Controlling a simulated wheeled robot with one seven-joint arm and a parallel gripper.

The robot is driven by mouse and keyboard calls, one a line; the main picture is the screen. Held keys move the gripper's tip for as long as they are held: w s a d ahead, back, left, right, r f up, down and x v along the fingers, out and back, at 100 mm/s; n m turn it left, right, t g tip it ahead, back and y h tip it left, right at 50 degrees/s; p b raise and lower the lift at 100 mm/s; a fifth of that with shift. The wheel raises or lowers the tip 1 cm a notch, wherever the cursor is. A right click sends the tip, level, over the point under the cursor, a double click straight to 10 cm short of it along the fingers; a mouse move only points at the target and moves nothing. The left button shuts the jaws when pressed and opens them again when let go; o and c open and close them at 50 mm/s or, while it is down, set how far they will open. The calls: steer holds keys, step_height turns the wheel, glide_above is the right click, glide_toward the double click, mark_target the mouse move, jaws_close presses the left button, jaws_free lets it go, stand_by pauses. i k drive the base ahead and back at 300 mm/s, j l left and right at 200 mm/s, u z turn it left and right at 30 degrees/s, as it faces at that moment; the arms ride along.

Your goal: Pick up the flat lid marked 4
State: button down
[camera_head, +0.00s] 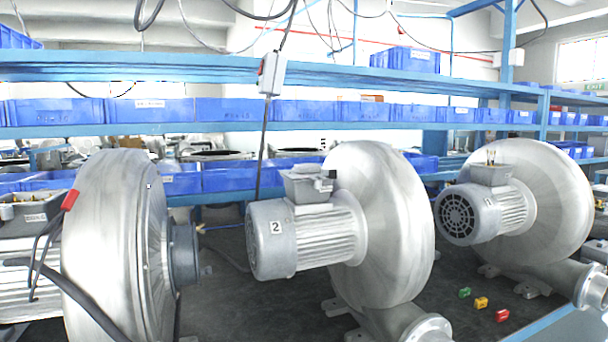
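I cannot make out a flat lid marked 4 in this view. The middle blower (382,225) has a motor (305,240) with a white label reading 2 and a grey box on top. The right blower (550,195) has a motor with a grey terminal box (490,174), from which thin wires stick up. The left blower (118,245) is large and near, with a grey box (32,212) on its motor at the left edge. My gripper is not in view.
Small green (464,292), yellow (481,302) and red (502,315) pieces lie on the dark bench top at the right. Blue shelves with blue bins (300,111) stand behind. A switch box (272,74) hangs on a cable. Black cables cross the left blower.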

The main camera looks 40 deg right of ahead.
mark_target(313, 170)
steer(key=i+j, duration=0.25)
steer(key=i+j+z, duration=0.35)
steer(key=j, duration=0.25)
steer(key=i+j+z, duration=0.15)
steer(key=j, duration=0.15)
steer(key=i+j+z, duration=0.2)
steer(key=j, duration=0.15)
steer(key=z, duration=0.6)
steer(key=k+l, duration=0.05)
